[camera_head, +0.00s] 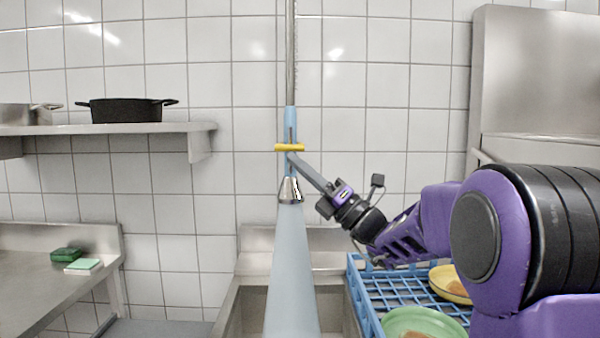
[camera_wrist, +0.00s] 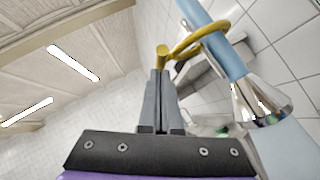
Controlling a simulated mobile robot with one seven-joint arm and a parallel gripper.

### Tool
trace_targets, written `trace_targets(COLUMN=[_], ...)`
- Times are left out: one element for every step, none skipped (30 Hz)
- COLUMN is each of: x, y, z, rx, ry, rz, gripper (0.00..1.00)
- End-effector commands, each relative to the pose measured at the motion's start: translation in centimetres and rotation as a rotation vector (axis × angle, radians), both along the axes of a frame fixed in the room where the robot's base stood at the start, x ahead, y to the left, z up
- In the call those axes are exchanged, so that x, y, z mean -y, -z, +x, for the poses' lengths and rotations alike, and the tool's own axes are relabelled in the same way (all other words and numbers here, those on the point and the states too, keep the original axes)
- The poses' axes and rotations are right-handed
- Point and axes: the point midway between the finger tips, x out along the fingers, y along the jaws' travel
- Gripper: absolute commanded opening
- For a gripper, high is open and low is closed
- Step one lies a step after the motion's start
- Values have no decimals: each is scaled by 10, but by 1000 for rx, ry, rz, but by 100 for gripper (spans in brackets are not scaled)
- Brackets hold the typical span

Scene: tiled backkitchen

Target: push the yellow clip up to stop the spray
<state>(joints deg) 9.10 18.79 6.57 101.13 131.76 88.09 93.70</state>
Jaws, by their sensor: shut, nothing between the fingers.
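The yellow clip (camera_head: 289,147) sits across the blue spray handle (camera_head: 291,122), above the silver nozzle (camera_head: 290,189). A wide pale-blue cone of spray (camera_head: 291,270) runs down from the nozzle into the sink. My gripper (camera_head: 294,158) is shut and empty, its tips just below the clip in the head view. In the wrist view the closed fingers (camera_wrist: 161,75) point up at the rounded end of the clip (camera_wrist: 200,40), which loops around the blue handle (camera_wrist: 214,42). The tips look close to the clip or touching it; I cannot tell which.
A wall shelf (camera_head: 150,128) holds a black pot (camera_head: 126,110). Sponges (camera_head: 84,266) lie on the left counter.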

Motion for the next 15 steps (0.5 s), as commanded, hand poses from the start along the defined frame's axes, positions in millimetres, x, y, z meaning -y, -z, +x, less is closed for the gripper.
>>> trace_targets(x=[0, 0, 0, 0, 0, 0, 0, 0, 0, 0, 0, 0, 0, 0, 0], y=[0, 0, 0, 0, 0, 0, -1, -2, -5, -8, -12, -17, -21, -26, -32], z=[0, 0, 0, 0, 0, 0, 0, 0, 0, 0, 0, 0, 0, 0, 0], rx=[0, 0, 0, 0, 0, 0, 0, 0, 0, 0, 0, 1, 1, 1, 1], ry=[0, 0, 0, 0, 0, 0, 0, 0, 0, 0, 0, 0, 0, 0, 0], rz=[0, 0, 0, 0, 0, 0, 0, 0, 0, 0, 0, 0, 0, 0, 0], gripper=[0, 0, 0, 0, 0, 0, 0, 0, 0, 0, 0, 0, 0, 0, 0])
